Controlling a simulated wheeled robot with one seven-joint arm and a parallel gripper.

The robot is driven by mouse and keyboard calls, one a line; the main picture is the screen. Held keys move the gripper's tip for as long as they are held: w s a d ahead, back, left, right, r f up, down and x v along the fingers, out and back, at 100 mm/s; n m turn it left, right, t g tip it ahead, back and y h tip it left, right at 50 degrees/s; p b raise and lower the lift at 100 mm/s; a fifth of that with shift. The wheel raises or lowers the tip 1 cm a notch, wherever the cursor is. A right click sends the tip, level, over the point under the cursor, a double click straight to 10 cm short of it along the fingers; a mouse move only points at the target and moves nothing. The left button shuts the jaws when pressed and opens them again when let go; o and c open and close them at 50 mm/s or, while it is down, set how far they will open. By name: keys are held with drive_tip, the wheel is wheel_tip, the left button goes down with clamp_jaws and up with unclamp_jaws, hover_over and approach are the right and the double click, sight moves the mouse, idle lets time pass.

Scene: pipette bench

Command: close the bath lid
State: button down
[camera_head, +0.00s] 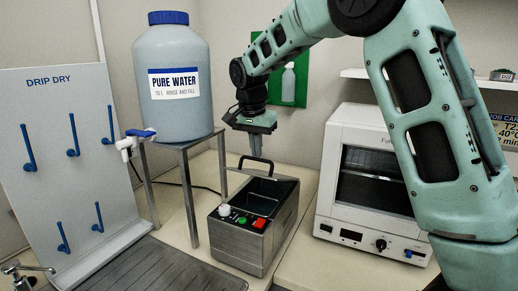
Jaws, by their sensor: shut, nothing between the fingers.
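The bath (237,246) is a grey metal box on the bench, left of the white oven. Its top is open and shows a dark inside. A black lid handle (257,160) rises as an arch at the bath's back edge; the lid panel is hard to make out. My gripper (257,148) points down, just above and behind the handle in the picture. It is shut and empty. I cannot tell if it touches the handle or the lid.
A white knob (224,210) and coloured buttons sit on the bath's front. A pure water tank (180,110) on a metal stand (188,190) is close on the left. The white oven (365,190) is on the right. A drip dry board (70,150) stands far left.

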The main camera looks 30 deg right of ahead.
sight(249, 173)
drive_tip(key=a+f+h+b, duration=0.1)
drive_tip(key=f+b, duration=0.1)
drive_tip(key=b, duration=0.1)
drive_tip(key=s+a+f+t+h+b, duration=0.1)
drive_tip(key=f+b, duration=0.1)
drive_tip(key=b, duration=0.1)
drive_tip(key=s+a+f+t+h+b, duration=0.1)
drive_tip(key=f+b, duration=0.1)
drive_tip(key=b, duration=0.1)
drive_tip(key=shift+s+a+f, duration=0.1)
drive_tip(key=shift+a+f, duration=0.05)
drive_tip(key=shift+a, duration=0.1)
drive_tip(key=f+b, duration=0.1)
drive_tip(key=a+f+b, duration=0.1)
drive_tip(key=b, duration=0.1)
drive_tip(key=shift+s+f, duration=0.1)
drive_tip(key=shift+s, duration=0.25)
